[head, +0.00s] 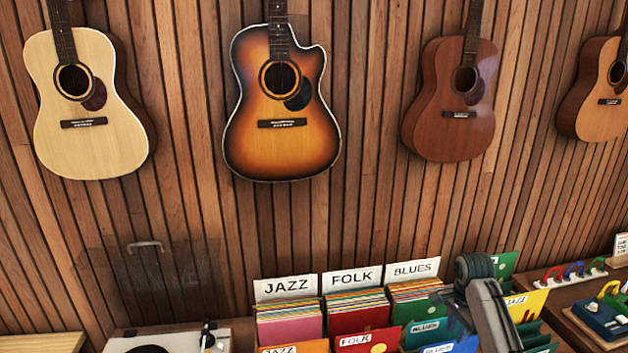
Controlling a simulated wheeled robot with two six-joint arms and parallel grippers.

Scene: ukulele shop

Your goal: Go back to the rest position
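My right gripper (488,308) is a dark grey shape at the lower right, in front of the record bins. Its fingertips are not clear, so I cannot tell if it is open or shut, and I see nothing held in it. My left gripper is not in view.
Record bins with JAZZ (287,288), FOLK (352,278) and BLUES (412,269) cards stand at bottom centre. A turntable (170,341) is at lower left. A blue device (600,320) and coloured clips (574,270) lie at right. Several guitars (282,110) hang on the wooden wall.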

